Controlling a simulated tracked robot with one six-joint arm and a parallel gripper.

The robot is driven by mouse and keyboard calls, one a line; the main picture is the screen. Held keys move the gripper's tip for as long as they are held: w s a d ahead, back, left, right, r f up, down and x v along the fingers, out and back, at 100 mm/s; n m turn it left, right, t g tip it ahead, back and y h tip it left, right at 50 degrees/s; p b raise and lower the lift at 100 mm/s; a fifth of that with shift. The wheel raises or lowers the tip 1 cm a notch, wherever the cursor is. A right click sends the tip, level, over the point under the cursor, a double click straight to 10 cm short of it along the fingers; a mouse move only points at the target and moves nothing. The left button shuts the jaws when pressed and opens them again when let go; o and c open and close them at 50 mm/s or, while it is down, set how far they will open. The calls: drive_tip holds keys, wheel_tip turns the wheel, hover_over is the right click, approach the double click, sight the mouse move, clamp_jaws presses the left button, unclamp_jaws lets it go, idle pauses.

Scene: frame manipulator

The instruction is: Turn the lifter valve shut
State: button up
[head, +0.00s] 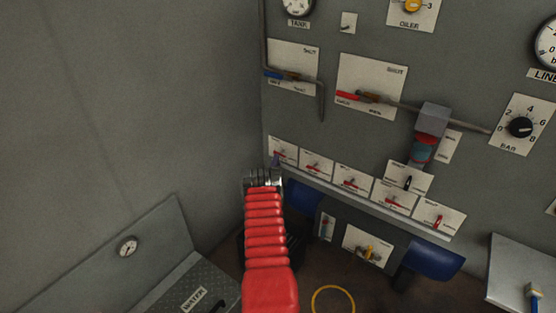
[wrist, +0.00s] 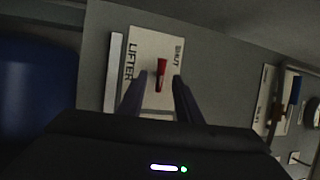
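The lifter valve's white plate (wrist: 137,55), marked LIFTER and SHUT, shows turned sideways in the wrist view. Its red handle (wrist: 161,74) lies lengthwise up and down in that picture, across the LIFTER–SHUT direction. My gripper (wrist: 160,84) is open, with one dark finger on each side of the handle. Small gaps show between handle and fingers; I cannot tell how deep the fingers reach. In the head view the lifter plate (head: 289,146) seems to be the leftmost of the lower row, partly hidden by my gripper (head: 275,164).
A row of similar red-handled plates (head: 352,183) runs to the right. A blue-handled valve plate (head: 292,54) is above. Blue cylinders (head: 432,261) lie below the panel ledge. The grey side wall (head: 150,100) stands close on the left.

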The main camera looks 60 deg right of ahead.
drive_tip(key=shift+x, duration=1.6)
drive_tip(key=shift+a, duration=0.1)
drive_tip(key=shift+c, duration=0.6)
clamp_jaws()
drive_tip(key=shift+f, duration=0.1)
